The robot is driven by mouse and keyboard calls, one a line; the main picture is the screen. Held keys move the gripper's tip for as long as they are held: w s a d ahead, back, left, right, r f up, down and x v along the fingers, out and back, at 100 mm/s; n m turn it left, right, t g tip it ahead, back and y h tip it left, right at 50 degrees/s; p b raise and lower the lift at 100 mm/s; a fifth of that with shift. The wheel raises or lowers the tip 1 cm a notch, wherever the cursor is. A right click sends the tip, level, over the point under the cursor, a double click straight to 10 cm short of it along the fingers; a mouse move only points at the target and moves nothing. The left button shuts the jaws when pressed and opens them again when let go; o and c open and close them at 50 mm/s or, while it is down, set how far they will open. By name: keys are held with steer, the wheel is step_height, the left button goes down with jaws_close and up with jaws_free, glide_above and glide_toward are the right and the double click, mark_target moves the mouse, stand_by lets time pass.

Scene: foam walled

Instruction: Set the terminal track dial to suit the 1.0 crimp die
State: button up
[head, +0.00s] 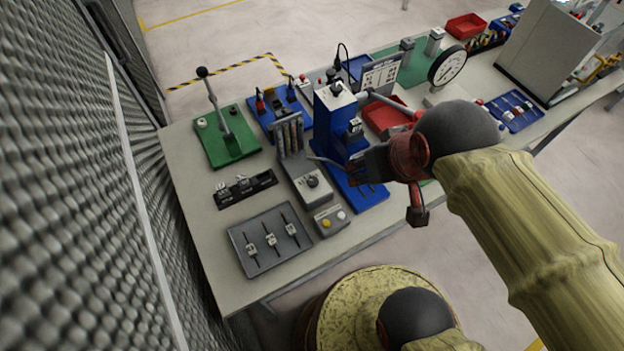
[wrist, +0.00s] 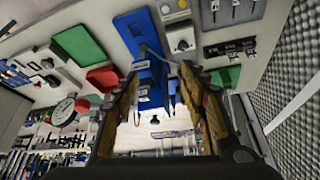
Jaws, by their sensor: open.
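The track dial (head: 312,181) is a dark round knob on a light grey box, left of the blue crimp press (head: 335,120). It also shows in the wrist view (wrist: 182,44), near the top; its setting is too small to read. My gripper (head: 347,173) is open and empty, above the bench to the right of the dial and in front of the press. In the wrist view its two fingers (wrist: 161,76) are spread, with the blue press base between and beyond them. A black rack (head: 245,189) holds several small metal pieces, possibly dies; no 1.0 marking is legible.
A grey tray (head: 236,238) with three small tools and a button box (head: 331,221) stand near the front edge. A green-based lever tool (head: 227,138) is at the left. A white printed panel (head: 380,75) stands behind the press. A foam wall (head: 70,190) borders the left.

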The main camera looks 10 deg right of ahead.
steer(key=w+a+f+n+g+b, duration=0.2)
steer(key=w+a+f+n+g, duration=0.1)
steer(key=a+f, duration=0.4)
steer(key=n+h+b, duration=0.2)
steer(key=n+h, duration=0.3)
steer(key=n, duration=1.3)
glide_toward(312, 180)
steer(key=shift+g, duration=0.4)
steer(key=shift+w+b+x, duration=0.15)
steer(key=shift+b+x, duration=0.4)
steer(key=shift+x, duration=1.65)
steer(key=shift+w+b+x, duration=0.1)
steer(key=shift+b+x, duration=0.4)
steer(key=shift+x, duration=1.75)
steer(key=shift+r, duration=0.1)
jaws_close()
steer(key=shift+y, duration=0.3)
